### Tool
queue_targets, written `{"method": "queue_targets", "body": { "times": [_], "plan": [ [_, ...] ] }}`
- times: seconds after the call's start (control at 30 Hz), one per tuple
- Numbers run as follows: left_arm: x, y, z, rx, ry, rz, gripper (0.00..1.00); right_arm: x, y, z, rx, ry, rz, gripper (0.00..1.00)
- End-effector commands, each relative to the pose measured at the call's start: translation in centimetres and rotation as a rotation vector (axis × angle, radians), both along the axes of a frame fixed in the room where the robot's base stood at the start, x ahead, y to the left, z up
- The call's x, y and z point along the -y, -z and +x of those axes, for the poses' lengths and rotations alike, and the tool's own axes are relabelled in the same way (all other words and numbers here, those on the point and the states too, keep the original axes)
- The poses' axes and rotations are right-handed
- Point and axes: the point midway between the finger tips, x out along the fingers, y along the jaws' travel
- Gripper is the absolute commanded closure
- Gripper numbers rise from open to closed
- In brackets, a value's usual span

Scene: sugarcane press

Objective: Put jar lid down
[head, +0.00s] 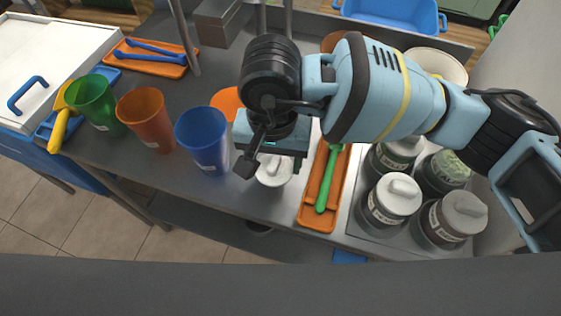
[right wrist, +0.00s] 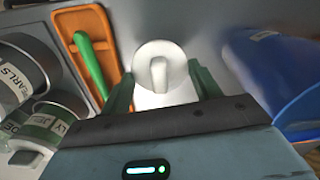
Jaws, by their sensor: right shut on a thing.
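The white jar lid (head: 273,172) with its raised knob is below my right gripper (head: 270,152), near the front of the metal counter. In the right wrist view the lid (right wrist: 160,62) is between the two green fingers of the right gripper (right wrist: 162,85), which is shut on it. The arm hides part of the lid in the head view. I cannot tell whether its underside touches the counter (head: 230,194). My left gripper is not in view.
A blue cup (head: 203,140) stands left of the lid, with orange (head: 146,120) and green (head: 95,104) cups beyond. An orange tray (head: 310,212) with a green utensil (head: 328,180) lies to the right. Several lidded jars (head: 391,203) stand further right.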

Motion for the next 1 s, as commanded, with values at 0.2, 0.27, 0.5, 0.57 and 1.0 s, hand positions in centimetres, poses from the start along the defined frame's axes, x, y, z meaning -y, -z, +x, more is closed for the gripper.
{"method": "queue_targets", "body": {
  "times": [0.2,0.27,0.5,0.57,1.0],
  "plan": [
    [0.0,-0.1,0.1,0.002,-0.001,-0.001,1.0,0.6,0.1,0.4,0.0,0.004,0.0,0.59],
    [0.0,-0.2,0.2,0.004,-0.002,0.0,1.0,1.2,0.1,0.8,0.0,0.004,0.0,0.59],
    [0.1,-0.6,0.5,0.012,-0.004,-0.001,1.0,1.1,3.4,0.7,-0.001,0.002,0.0,0.59],
    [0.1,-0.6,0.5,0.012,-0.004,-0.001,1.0,1.1,3.6,0.7,0.0,0.001,0.0,0.59],
    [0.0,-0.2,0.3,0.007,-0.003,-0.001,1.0,1.1,4.0,0.7,0.0,0.001,-0.001,0.28]
  ]
}}
